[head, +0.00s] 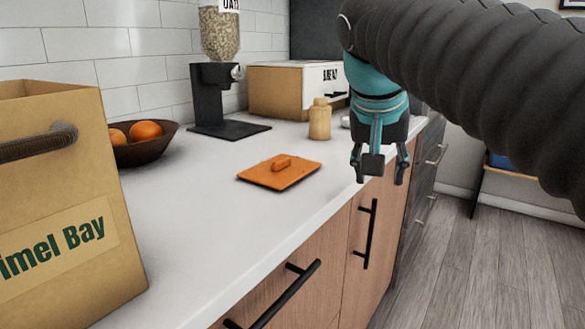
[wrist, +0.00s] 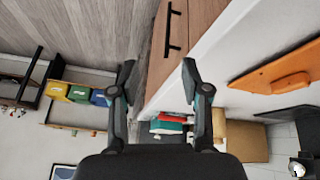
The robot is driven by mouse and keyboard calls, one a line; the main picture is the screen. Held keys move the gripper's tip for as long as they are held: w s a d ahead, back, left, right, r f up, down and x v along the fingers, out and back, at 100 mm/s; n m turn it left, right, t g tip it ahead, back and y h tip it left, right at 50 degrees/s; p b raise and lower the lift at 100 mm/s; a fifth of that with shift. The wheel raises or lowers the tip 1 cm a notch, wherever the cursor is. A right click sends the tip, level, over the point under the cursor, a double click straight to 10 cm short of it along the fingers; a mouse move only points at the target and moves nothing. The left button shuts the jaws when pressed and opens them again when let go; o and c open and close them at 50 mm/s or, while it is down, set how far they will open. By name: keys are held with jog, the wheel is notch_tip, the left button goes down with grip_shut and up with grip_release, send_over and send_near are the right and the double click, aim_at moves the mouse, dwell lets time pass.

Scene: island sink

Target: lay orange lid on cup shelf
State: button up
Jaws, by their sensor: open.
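The orange lid (head: 279,173) lies flat on the white countertop near its front edge, with a raised bar handle on top. It also shows at the right of the wrist view (wrist: 281,73). My gripper (head: 379,178) is open and empty, to the right of the lid and just off the counter's front edge. In the wrist view the two fingers (wrist: 160,80) are spread apart with nothing between them. I cannot pick out a cup shelf with certainty in either view.
A paper bag (head: 65,200) stands at the near left, with a fruit bowl (head: 146,145) behind it. A dispenser (head: 215,90), a bread box (head: 290,90) and a small wooden jar (head: 320,119) stand farther back. Counter around the lid is clear. Colored bins (wrist: 78,93) sit across the floor.

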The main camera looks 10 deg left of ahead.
jog(key=w+a+r+m, duration=0.1)
jog(key=w+a+r, duration=0.1)
jog(key=a+r, duration=0.6)
jog(key=m+h, duration=0.1)
jog(key=m, duration=0.2)
send_near(280, 159)
jog(key=shift+t, duration=0.5)
jog(key=shift+s+p+x, duration=0.1)
jog(key=shift+p+x, duration=0.05)
jog(key=shift+x, duration=2.1)
jog(key=shift+s+p+x, duration=0.15)
jog(key=shift+x, duration=2.15)
jog(key=shift+f, duration=0.15)
grip_shut()
